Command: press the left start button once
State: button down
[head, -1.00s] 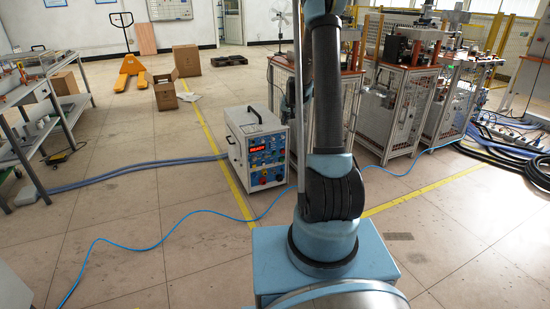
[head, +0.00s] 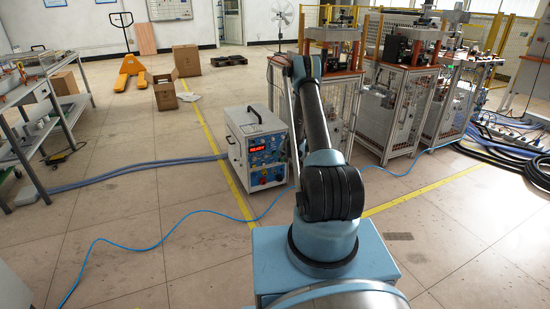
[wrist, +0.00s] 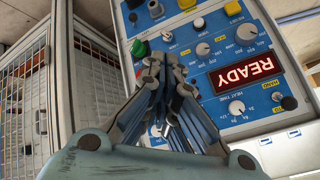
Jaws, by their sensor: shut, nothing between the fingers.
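The induction heater is a white box (head: 233,121) with a blue control panel (head: 263,152), standing on the floor left of my arm in the head view. In the wrist view its blue panel (wrist: 215,108) appears upside down, with a lit red READY display (wrist: 246,73). A green button (wrist: 139,48) sits at the panel's left side there, just beyond the fingertips. Which control is the left start button cannot be read. My gripper (wrist: 163,68) is shut and empty in front of the panel. Its fingers hide part of the panel. I cannot tell whether they touch it.
Wire-mesh cabinets (head: 387,110) stand right of the heater; a mesh side (wrist: 22,100) shows at the wrist view's left. Blue hoses (head: 140,169) run over the floor. Open floor lies left of the heater.

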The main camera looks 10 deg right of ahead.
notch_tip(320, 180, down, 8)
jog(key=shift+w, duration=0.15)
dwell(0.4)
